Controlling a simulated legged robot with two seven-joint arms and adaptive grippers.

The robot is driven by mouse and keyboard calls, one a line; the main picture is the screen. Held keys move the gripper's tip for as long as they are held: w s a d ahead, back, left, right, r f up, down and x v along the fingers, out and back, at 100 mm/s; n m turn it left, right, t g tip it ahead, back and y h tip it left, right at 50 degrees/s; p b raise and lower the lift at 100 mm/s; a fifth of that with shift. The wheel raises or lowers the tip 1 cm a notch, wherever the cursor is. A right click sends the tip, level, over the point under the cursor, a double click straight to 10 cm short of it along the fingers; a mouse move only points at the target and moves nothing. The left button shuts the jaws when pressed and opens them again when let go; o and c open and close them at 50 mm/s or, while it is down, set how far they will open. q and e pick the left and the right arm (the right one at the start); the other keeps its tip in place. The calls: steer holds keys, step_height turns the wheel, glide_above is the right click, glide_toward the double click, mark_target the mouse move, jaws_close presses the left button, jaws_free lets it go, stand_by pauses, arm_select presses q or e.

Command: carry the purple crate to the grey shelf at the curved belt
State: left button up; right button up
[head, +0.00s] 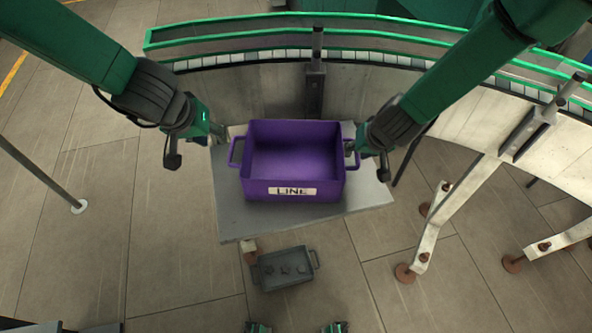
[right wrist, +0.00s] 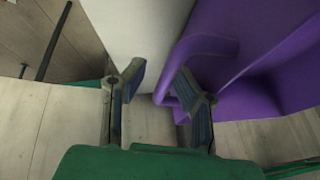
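The purple crate (head: 296,191) with a "LINE" label on its front sits upright on the grey shelf (head: 240,219) beside the curved belt. Its inside looks empty. My left gripper (head: 219,132) is close to the crate's left handle (head: 233,152); its fingers are too small to tell open or shut. My right gripper (head: 361,149) is at the right handle. In the right wrist view my right gripper (right wrist: 159,84) has its fingers apart, with the purple handle (right wrist: 188,52) beside the right-hand finger. I cannot tell whether that finger is inside the handle loop.
The curved belt (head: 270,56) with green rails runs behind the shelf. White legs (head: 450,215) with rusty feet stand at the right. A small grey crate (head: 284,268) with several dark things in it is low in front of the shelf. A post (head: 40,177) stands at the left.

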steer(key=shift+a+r, duration=0.25)
steer(key=v, duration=1.1)
steer(key=shift+s+r, duration=0.15)
steer(key=shift+d, duration=0.3)
